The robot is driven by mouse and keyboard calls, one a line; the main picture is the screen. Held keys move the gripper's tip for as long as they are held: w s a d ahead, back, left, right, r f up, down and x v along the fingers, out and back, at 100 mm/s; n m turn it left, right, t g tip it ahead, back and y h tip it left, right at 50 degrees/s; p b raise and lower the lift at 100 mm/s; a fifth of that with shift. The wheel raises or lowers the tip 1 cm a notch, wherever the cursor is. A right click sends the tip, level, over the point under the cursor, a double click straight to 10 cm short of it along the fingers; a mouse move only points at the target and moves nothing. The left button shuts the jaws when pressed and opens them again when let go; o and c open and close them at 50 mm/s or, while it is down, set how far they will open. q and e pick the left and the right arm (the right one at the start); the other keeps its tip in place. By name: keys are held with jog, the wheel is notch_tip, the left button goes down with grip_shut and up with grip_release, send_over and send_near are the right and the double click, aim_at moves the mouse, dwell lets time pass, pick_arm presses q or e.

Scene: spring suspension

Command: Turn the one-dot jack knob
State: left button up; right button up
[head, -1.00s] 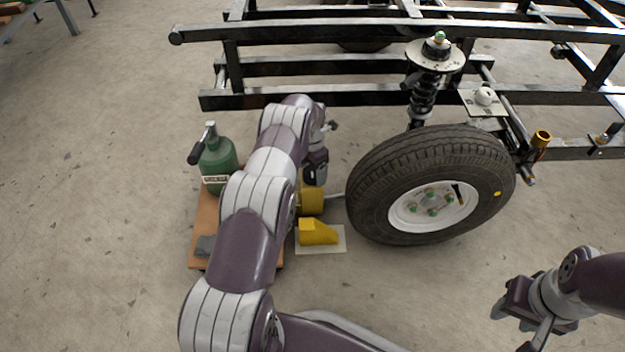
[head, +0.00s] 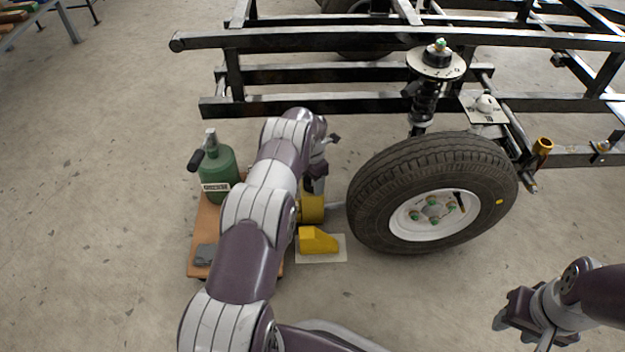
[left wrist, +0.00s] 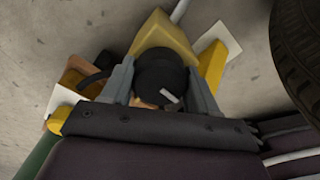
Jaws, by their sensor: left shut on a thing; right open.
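The jack knob (left wrist: 163,78) is a round black knob with a pale mark on its top, seen in the left wrist view. The dots on it cannot be made out. It sits on the yellow jack body (left wrist: 166,38). My left gripper (left wrist: 165,85) has its two grey fingers on either side of the knob and is shut on it. In the head view my left arm hides most of the jack (head: 312,208) and all of the knob. My right gripper (head: 508,318) is open and empty at the lower right, away from the jack.
A tire (head: 375,195) stands close to the right of the jack. A yellow wedge (head: 317,240) lies on a pale plate in front. A green bottle (head: 214,178) stands on an orange board (head: 207,225) at left. The black frame (head: 300,107) spans behind.

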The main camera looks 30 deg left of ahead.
pick_arm(q)
jog(key=m, duration=0.4)
jog(key=shift+m+p, duration=0.3)
jog(key=shift+m, duration=0.1)
jog(key=m, duration=0.4)
jog(key=shift+m, duration=0.3)
jog(key=m, duration=0.4)
jog(key=shift+m, duration=0.3)
jog(key=m, duration=1.3)
jog(key=shift+m, duration=0.3)
jog(key=m, duration=0.4)
jog(key=shift+s, duration=0.1)
jog(key=m, duration=0.5)
jog(key=shift+m, duration=0.4)
